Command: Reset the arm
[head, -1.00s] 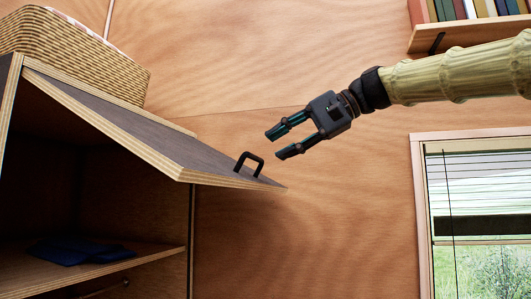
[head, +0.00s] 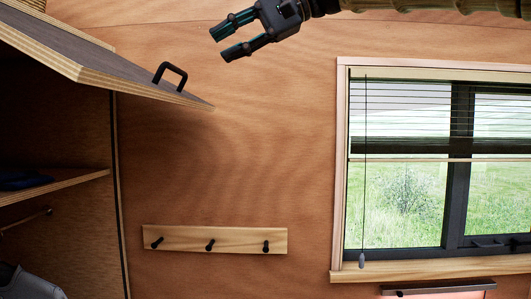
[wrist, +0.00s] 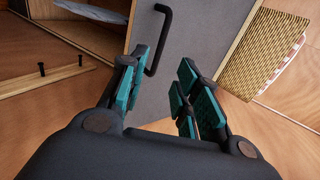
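My gripper (head: 234,36) is at the top of the head view, in front of the wood wall, with my arm reaching in from the upper right. Its two teal-padded fingers are apart, with nothing between them. In the wrist view the fingers (wrist: 160,88) are also spread and empty. The raised grey cabinet door (head: 100,62) with its black handle (head: 171,73) is to the left and below my gripper. In the wrist view the handle (wrist: 160,40) appears beyond the left finger, apart from it.
The open cabinet has a shelf (head: 62,186) with dark blue cloth (head: 24,181). A peg rail (head: 214,240) hangs on the wall. A window (head: 430,165) is at the right. A woven basket (wrist: 262,45) shows in the wrist view.

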